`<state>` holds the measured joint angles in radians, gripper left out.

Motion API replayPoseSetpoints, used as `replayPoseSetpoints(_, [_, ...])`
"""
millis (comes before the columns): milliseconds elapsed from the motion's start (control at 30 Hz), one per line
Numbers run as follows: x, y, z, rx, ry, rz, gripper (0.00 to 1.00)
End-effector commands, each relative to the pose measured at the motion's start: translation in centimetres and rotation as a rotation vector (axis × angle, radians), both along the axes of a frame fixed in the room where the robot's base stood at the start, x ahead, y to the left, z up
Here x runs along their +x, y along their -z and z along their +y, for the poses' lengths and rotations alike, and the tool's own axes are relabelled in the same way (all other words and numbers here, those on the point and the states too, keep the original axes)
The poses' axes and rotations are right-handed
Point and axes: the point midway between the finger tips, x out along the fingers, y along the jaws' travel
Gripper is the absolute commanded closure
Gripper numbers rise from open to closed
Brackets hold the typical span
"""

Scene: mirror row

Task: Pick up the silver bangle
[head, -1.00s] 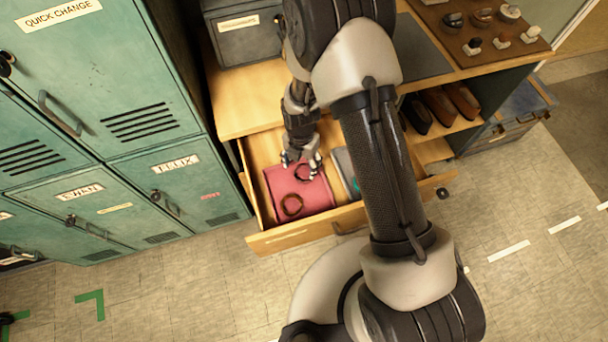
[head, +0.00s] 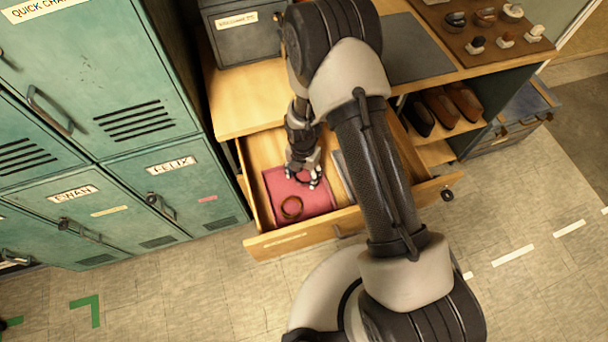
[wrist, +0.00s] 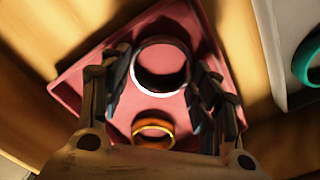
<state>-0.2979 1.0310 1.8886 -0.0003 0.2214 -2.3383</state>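The silver bangle (wrist: 159,92) lies on a pink tray (wrist: 72,92) in the open drawer. In the wrist view it sits between the two fingers of my gripper (wrist: 162,78). The fingers are apart, one on each side of the bangle, with a narrow gap showing on both sides. Whether the fingertips are down at its height is hard to tell. In the head view my gripper (head: 304,178) is low over the back part of the pink tray (head: 316,204) and hides the silver bangle.
A gold bangle (wrist: 153,126) lies on the same tray, nearer the drawer front (head: 300,236). A teal bangle (wrist: 303,62) is in a grey tray (wrist: 285,50) to the right. Drawer walls surround both trays. Green lockers (head: 150,110) stand close on the left.

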Motion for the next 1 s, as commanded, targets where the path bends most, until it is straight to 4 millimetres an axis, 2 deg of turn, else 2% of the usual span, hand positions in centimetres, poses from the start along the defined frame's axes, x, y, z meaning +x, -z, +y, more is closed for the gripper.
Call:
replayPoseSetpoints(300, [0.0,0.0,0.0,0.0,0.0,0.0,0.66])
replayPoseSetpoints(633, [0.0,-0.6,0.0,0.0,0.0,0.0,0.66])
replayPoseSetpoints(767, [0.0,-1.9,0.0,0.0,0.0,0.0,0.66])
replayPoseSetpoints(867, [0.1,-3.7,0.0,0.001,0.0,-0.003,0.66])
replayPoseSetpoints(1000, [0.1,-6.9,0.0,0.001,0.0,-0.004,0.66])
